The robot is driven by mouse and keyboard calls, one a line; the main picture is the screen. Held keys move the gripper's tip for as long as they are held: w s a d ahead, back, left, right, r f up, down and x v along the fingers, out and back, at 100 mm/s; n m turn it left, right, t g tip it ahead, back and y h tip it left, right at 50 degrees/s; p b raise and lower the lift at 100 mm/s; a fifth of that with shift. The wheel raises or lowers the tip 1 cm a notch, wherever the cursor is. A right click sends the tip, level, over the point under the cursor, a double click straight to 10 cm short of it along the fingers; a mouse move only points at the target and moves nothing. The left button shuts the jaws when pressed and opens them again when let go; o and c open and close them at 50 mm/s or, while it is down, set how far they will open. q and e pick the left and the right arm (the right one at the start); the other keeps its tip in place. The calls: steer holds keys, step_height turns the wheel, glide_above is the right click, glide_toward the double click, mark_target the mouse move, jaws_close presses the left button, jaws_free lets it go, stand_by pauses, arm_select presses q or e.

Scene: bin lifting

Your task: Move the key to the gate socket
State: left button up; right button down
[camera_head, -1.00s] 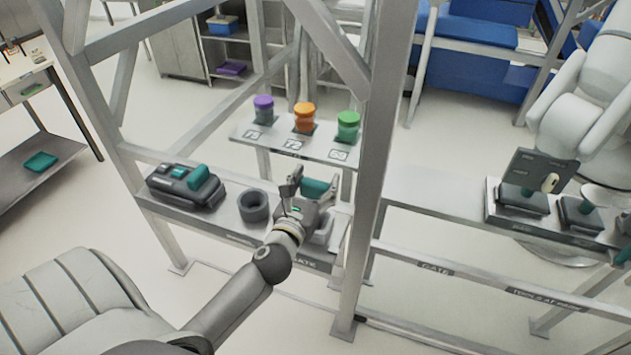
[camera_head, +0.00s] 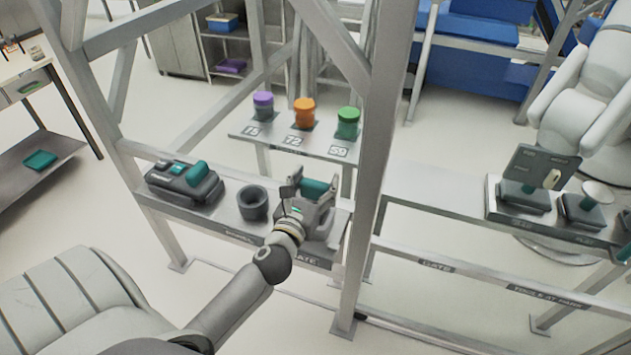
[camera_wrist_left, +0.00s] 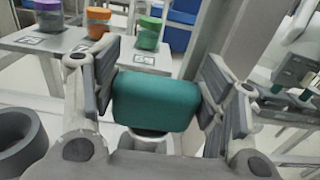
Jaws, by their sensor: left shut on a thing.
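The key shows as a teal, rounded handle (camera_head: 318,187) at the right end of the near grey shelf (camera_head: 232,222), beside the upright post. My left gripper (camera_head: 307,192) is around it, with its jaws closed on the handle's two sides. In the left wrist view the teal handle (camera_wrist_left: 155,101) fills the space between the finger pads (camera_wrist_left: 156,100). A grey stem shows under the handle. A partly covered label ending in "ATE" is on the shelf front below. The gripper hides the key's lower end, so I cannot tell whether it sits in a socket.
A dark, empty ring-shaped cup (camera_head: 252,203) and a dark device with a teal handle (camera_head: 185,182) stand left on the shelf. Purple, orange and green-lidded jars (camera_head: 304,113) stand behind. A grey post (camera_head: 372,180) rises close to the right of my gripper.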

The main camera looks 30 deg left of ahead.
mark_target(313, 200)
arm_select(q)
steer(key=shift+f+b, duration=1.6)
steer(key=shift+f, duration=0.6)
stand_by(0.9)
stand_by(0.3)
steer(key=o, duration=1.6)
steer(key=shift+o, duration=0.8)
steer(key=shift+r, duration=0.1)
step_height(313, 200, up, 9)
steer(key=p, duration=0.9)
steer(key=shift+p, duration=0.4)
